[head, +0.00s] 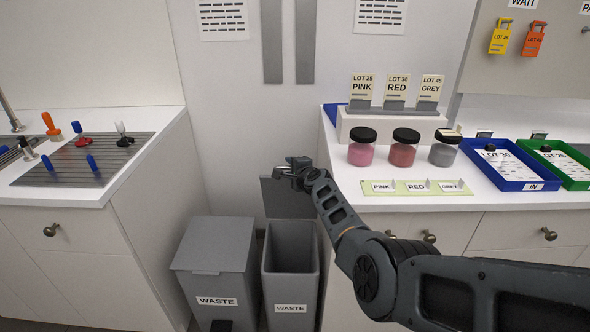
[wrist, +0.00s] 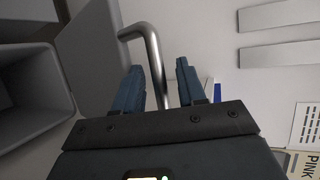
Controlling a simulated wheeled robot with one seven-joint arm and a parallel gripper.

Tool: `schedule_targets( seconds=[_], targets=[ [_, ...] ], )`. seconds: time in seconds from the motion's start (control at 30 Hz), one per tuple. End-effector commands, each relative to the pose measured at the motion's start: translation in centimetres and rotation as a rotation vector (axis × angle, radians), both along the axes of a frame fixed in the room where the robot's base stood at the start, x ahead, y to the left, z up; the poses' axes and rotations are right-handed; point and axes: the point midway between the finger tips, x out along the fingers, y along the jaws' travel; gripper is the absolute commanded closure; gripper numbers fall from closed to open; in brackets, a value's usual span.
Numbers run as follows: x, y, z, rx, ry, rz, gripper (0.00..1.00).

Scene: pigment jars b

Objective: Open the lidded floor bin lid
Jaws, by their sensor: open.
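The right grey floor bin marked WASTE (head: 290,290) stands open between the counters, its inside showing in the head view. Its grey lid (head: 287,198) is raised about upright at the back. In the wrist view the lid (wrist: 92,58) is at upper left, beside the open bin (wrist: 28,100). A bent metal handle (wrist: 150,45) runs between the spread fingers of my gripper (wrist: 158,76). My gripper (head: 292,170) is open at the lid's top edge in the head view. Whether a finger touches the handle I cannot tell.
A second grey WASTE bin (head: 215,268) with its lid down stands left of the open one. The right counter carries pigment jars (head: 404,148), a label strip (head: 418,187) and a blue tray (head: 510,184). My arm passes in front of that counter.

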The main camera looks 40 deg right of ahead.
Motion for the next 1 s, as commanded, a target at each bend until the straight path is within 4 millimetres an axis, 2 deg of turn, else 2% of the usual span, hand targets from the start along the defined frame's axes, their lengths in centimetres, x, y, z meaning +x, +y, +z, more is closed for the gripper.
schedule_targets(
  seconds=[0.2, 0.5, 0.7, 1.0],
  targets=[
    [-2.4, 0.6, 1.3, -0.003, 0.002, 0.001, 0.60],
    [-5.8, 1.3, 2.2, -0.002, -0.001, 0.000, 0.60],
    [-6.7, 1.5, 2.4, -0.002, 0.000, 0.001, 0.60],
    [-6.8, 1.5, 2.3, -0.001, 0.000, 0.000, 0.60]
  ],
)
